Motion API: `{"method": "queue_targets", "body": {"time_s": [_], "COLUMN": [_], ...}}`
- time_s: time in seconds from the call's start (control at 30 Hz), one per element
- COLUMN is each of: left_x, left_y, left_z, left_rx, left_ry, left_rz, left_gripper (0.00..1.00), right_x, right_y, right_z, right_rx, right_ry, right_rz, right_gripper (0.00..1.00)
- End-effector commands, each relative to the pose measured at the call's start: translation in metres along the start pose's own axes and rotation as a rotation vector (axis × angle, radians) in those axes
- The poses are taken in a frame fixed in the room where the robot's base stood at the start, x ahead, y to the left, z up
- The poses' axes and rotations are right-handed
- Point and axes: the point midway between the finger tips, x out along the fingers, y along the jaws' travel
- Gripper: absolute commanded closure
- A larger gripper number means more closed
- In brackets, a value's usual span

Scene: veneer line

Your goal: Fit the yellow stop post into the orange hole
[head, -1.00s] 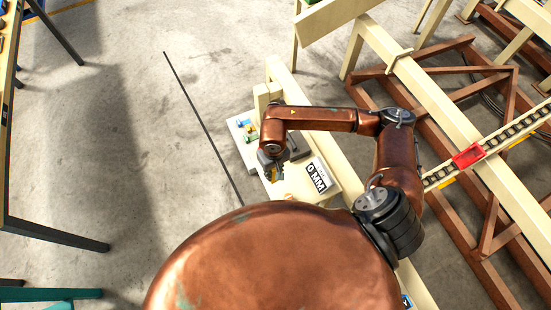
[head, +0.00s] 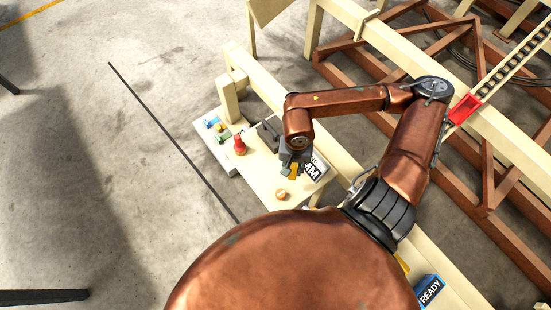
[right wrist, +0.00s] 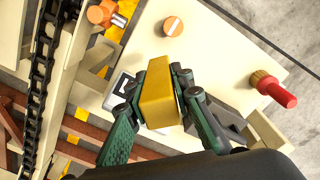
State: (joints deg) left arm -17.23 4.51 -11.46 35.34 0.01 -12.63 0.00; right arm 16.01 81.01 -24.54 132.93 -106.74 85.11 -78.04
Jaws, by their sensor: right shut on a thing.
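My right gripper (head: 294,168) is shut on the yellow stop post (right wrist: 160,95), which is a blocky yellow piece between its fingers. In the head view a bit of the yellow post (head: 294,172) shows below the fingers, over the pale table. A round orange piece with a pale slot across it (right wrist: 173,26) lies beyond the post in the right wrist view, and also shows near the table's front in the head view (head: 280,194). I cannot tell whether it is the orange hole. The post is apart from it. My left gripper is out of view.
A red knob-like post (head: 239,145) stands on the table (head: 258,172). A white tray (head: 203,128) with blue, green and yellow pieces is at its left. A dark block (head: 268,130) stands behind, and a "MM" label (head: 313,170) lies right of the gripper.

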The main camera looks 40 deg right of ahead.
Motion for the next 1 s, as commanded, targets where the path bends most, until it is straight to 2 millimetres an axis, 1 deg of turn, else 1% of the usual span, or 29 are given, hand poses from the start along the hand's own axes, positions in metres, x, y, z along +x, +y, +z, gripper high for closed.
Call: {"method": "queue_targets", "body": {"time_s": [0.07, 0.17, 0.43, 0.5, 0.6, 0.7, 0.8, 0.87, 0.93, 1.0], "left_x": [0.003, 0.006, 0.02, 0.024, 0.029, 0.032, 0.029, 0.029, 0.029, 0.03], "left_y": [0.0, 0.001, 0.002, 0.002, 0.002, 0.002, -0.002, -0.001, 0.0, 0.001], "left_z": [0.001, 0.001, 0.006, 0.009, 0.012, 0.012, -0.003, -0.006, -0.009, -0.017], "left_rx": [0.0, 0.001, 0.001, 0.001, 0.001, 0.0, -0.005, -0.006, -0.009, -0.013], "left_ry": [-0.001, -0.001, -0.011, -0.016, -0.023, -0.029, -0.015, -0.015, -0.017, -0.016], "left_rz": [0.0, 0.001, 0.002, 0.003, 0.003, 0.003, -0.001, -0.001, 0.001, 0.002], "left_gripper": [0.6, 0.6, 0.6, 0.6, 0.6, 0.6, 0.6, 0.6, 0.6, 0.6], "right_x": [0.005, 0.013, 0.042, 0.057, 0.074, 0.085, 0.09, 0.092, 0.099, 0.111], "right_y": [-0.003, -0.013, -0.043, -0.048, -0.054, -0.059, -0.061, -0.062, -0.064, -0.064], "right_z": [-0.008, -0.025, -0.082, -0.09, -0.103, -0.112, -0.118, -0.12, -0.124, -0.122], "right_rx": [0.011, 0.015, 0.013, 0.011, 0.01, 0.009, 0.008, 0.008, 0.008, 0.007], "right_ry": [0.001, 0.0, -0.001, -0.003, -0.002, -0.002, 0.0, 0.001, -0.001, -0.004], "right_rz": [0.001, -0.001, -0.001, 0.0, 0.0, 0.0, 0.0, 0.0, 0.0, 0.001], "right_gripper": [1.0, 1.0, 1.0, 1.0, 1.0, 1.0, 1.0, 1.0, 1.0, 1.0]}}
